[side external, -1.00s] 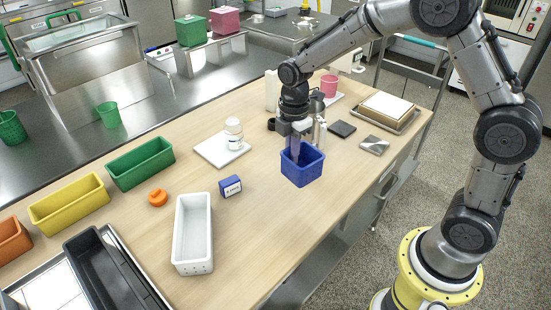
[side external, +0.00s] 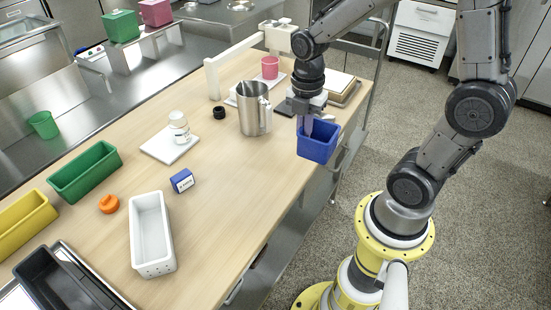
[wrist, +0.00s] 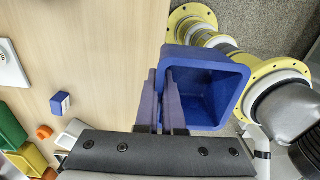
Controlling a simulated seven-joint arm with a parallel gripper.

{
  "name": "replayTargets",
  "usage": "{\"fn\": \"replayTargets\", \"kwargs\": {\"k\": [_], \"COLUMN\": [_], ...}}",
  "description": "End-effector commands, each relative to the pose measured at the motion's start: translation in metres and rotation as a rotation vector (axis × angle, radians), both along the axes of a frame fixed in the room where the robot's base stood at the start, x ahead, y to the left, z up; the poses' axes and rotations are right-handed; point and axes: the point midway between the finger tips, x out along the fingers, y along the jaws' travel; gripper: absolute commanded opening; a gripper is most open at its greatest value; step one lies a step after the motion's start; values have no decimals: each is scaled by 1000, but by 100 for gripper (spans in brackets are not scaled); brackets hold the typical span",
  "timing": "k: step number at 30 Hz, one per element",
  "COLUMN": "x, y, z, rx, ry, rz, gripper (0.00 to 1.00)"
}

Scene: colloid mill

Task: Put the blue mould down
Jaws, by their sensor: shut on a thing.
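The blue mould (side external: 317,148) is an open, square box with tapering walls. My gripper (side external: 307,128) is shut on one of its walls, one finger inside and one outside. The mould hangs upright below the gripper, at the table's front edge in the side view. In the wrist view the mould (wrist: 207,85) shows its open top, and the fingers (wrist: 160,100) pinch its left wall. There it overlaps the edge between wooden top and floor. I cannot tell its height above the table.
On the wooden table (side external: 225,195) stand a steel jug (side external: 253,108) left of the mould, a white mould (side external: 151,235), a small blue block (side external: 182,180), an orange piece (side external: 109,203) and a white jar (side external: 179,127) on a white plate.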

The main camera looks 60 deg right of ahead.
Motion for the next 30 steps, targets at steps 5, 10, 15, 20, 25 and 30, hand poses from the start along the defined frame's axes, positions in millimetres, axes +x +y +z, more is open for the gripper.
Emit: {"fn": "replayTargets", "kwargs": {"k": [5,10,15,20,25,30], "x": [10,44,81,105,124,131], "y": [-11,-19,-27,-33,-38,-39], "z": [-3,-19,-36,-63,-84,-92], "rx": [-1,-1,-1,-1,-2,-2], "ry": [-7,-5,-7,-4,-7,-10], "rz": [-33,-33,-33,-33,-33,-33], "gripper": [0,0,0,0,0,0]}}
